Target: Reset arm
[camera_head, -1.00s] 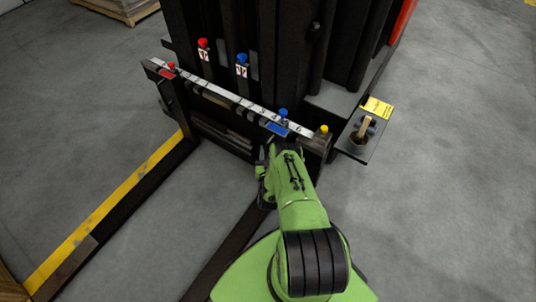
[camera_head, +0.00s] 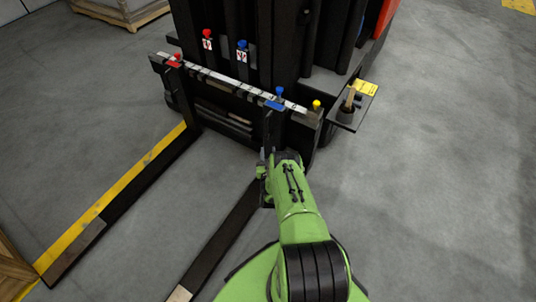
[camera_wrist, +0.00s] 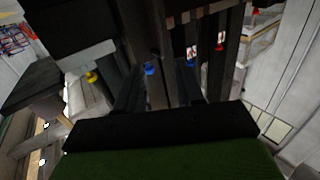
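My green arm reaches up from the bottom of the head view. My gripper (camera_head: 268,140) is in front of the right end of the forklift's numbered carriage bar (camera_head: 225,80), small and partly hidden there by the arm. In the wrist view, its two dark fingers (camera_wrist: 158,88) stand apart with nothing held between them. A blue knob (camera_head: 280,91) with a blue plate sits on the bar just beyond the gripper. It also shows between the fingers in the wrist view (camera_wrist: 150,69).
The forklift mast (camera_head: 270,35) stands behind the bar. Two forks lie along the floor, the right one (camera_head: 225,240) beside my arm. A yellow knob (camera_head: 316,104) and a side tray (camera_head: 347,118) are at right. Open floor (camera_head: 440,170) lies to the right.

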